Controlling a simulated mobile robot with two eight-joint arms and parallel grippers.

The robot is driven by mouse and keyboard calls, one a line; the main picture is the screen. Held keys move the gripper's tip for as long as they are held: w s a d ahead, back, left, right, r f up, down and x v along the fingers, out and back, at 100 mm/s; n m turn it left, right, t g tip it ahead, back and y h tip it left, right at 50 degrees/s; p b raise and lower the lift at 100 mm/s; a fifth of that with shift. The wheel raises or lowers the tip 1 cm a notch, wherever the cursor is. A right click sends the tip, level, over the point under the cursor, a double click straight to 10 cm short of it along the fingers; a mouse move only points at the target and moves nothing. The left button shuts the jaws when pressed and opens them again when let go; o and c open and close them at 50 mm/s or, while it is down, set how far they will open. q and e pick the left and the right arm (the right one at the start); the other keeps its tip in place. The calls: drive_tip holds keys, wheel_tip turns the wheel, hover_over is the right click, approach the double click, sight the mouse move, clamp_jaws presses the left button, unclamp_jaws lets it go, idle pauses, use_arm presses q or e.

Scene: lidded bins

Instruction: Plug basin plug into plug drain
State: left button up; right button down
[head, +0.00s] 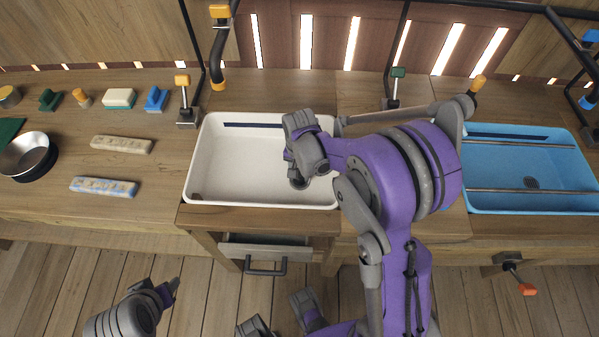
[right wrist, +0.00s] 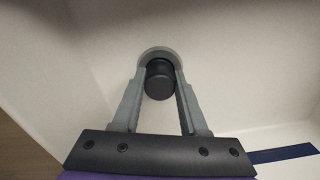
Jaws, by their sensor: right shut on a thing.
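The white basin (head: 240,165) is set in the wooden counter in the head view. My right gripper (head: 298,182) reaches down into it, near its right side. In the right wrist view its two fingers are shut on the basin plug (right wrist: 159,83), a dark round-topped piece. A grey ring (right wrist: 157,52) shows around the plug's far side; I cannot tell whether it is the drain's rim or part of the plug. The arm and gripper hide this spot in the head view. My left gripper (head: 168,292) is low at the left, in front of the counter; its jaws are unclear.
A blue basin (head: 480,202) with bars across it is at the right. Black taps (head: 217,60) rise behind the white basin. Soap bars, brushes and a metal bowl (head: 28,155) stand on the left counter. A drawer (head: 265,252) below the white basin stands out slightly.

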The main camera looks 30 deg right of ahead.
drive_tip(key=shift+f, duration=0.25)
drive_tip(key=shift+c, duration=1.8)
unclamp_jaws()
drive_tip(key=shift+r, duration=0.1)
wheel_tip(320, 180, up, 11)
drive_tip(key=shift+f+p, duration=0.15)
drive_tip(key=shift+p, duration=0.35)
drive_tip(key=s+a+r+n+t+p, duration=0.2)
drive_tip(key=s+a+r+n, duration=0.1)
drive_tip(key=s, duration=0.4)
drive_tip(key=s+a+r+n+t+p, duration=0.2)
drive_tip(key=s+r+n, duration=0.3)
drive_tip(key=s, duration=0.3)
drive_tip(key=shift+s+a+n+t+p, duration=0.15)
drive_tip(key=shift+a+n+t+p, duration=0.2)
drive_tip(key=shift+a+n+t, duration=0.35)
